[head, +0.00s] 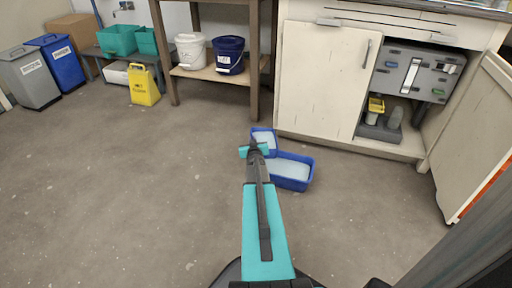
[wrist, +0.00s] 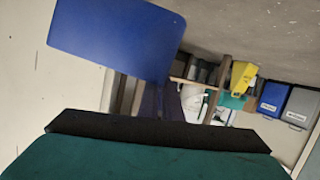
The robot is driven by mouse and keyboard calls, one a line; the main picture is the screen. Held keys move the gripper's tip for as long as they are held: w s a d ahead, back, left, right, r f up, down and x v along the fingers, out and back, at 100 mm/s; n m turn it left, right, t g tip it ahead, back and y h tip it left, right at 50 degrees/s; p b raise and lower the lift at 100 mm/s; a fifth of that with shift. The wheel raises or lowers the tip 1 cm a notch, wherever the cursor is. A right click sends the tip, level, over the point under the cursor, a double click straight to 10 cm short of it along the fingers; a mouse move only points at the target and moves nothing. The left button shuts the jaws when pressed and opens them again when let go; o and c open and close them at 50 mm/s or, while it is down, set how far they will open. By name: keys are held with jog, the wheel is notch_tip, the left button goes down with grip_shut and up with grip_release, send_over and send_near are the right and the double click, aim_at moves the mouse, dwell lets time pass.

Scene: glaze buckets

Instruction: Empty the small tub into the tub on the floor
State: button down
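The small tub (head: 264,134) is blue, with pale liquid or pale interior showing inside. It looks roughly upright in the head view, just behind the floor tub. The tub on the floor (head: 290,183) is a larger blue rectangular tub with pale liquid in it. My gripper (head: 254,150) is at the near side of the small tub and seems shut on it. In the wrist view, the small tub's blue wall (wrist: 115,38) fills the upper left, and a narrow blue part runs down to the dark gripper edge (wrist: 160,130). The fingertips are mostly hidden.
A white cabinet (head: 318,80) stands just behind the tubs, with its right door (head: 475,150) open. A wooden shelf (head: 215,75) holds a white bucket (head: 190,50) and a dark blue bucket (head: 229,54). The left floor is clear.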

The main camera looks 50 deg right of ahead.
jog(key=shift+s+d+f, duration=0.65)
jog(key=shift+s+f, duration=0.1)
jog(key=shift+s, duration=0.1)
jog(key=shift+f, duration=0.2)
jog(key=shift+f+b, duration=1.65)
jog(key=shift+f, duration=0.3)
jog(key=shift+r+p, duration=0.35)
jog(key=shift+p, duration=0.35)
jog(key=shift+f, duration=0.1)
